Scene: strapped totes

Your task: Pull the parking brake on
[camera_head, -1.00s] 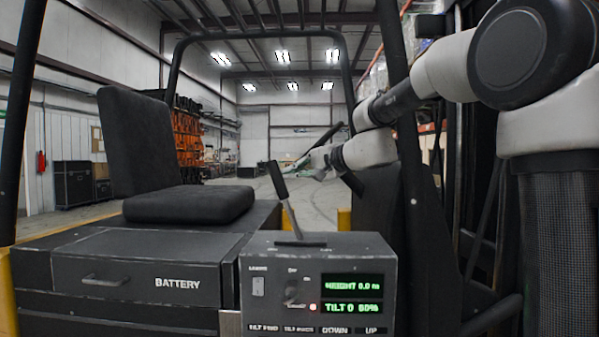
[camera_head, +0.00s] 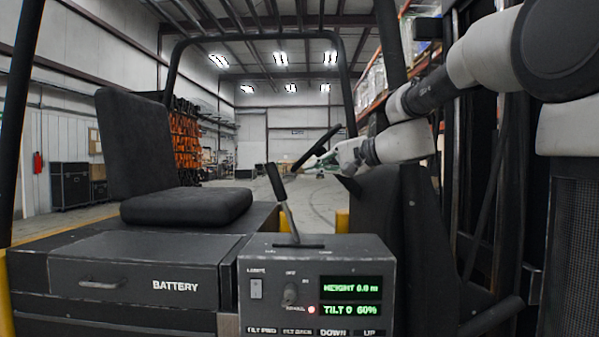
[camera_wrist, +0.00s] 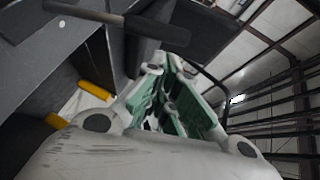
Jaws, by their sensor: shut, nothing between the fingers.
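The lever with a black grip (camera_head: 276,182) stands on top of the grey control box (camera_head: 255,262), tilted slightly left. In the wrist view its rod and dark grip (camera_wrist: 157,32) cross the upper left. My gripper (camera_head: 312,162) is to the right of the grip in the head view, apparently behind it and apart from it. In the wrist view my gripper's green-padded fingers (camera_wrist: 168,75) point up the picture, shut and empty, with the lever grip beyond their tips. How far the tips are from the grip is hard to tell.
A black seat (camera_head: 187,205) and a battery drawer (camera_head: 140,270) lie left of the box. A dark steering wheel (camera_head: 318,147) is behind my gripper. A roll-cage post (camera_head: 393,50) and dark mast panels stand to the right. Yellow posts (camera_head: 342,221) show behind the box.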

